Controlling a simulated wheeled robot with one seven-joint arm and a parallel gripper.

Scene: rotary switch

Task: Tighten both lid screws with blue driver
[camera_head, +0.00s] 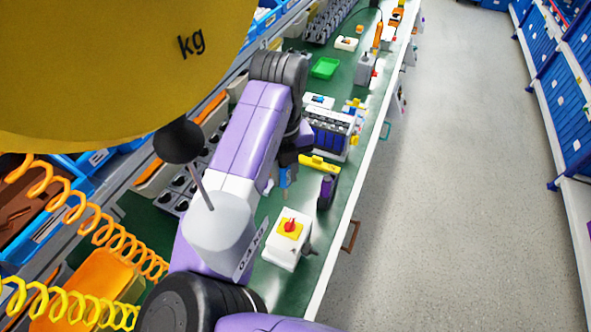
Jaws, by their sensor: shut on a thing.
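A white switch box (286,246) with a yellow plate and a red rotary knob (289,226) stands on the green bench near the front edge. Its lid screws are too small to make out. My gripper (286,166) is beyond the box, towards the far end of the bench, and is partly hidden by my purple arm. It is shut on a blue thing (284,177) that points down, which looks like the blue driver. Its tip is not clear, and it is apart from the switch box.
A yellow bar (319,166) and a rack with blue parts (328,132) lie beyond. A large yellow hanging body marked kg (90,70) and an orange coiled hose (100,222) block the left.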

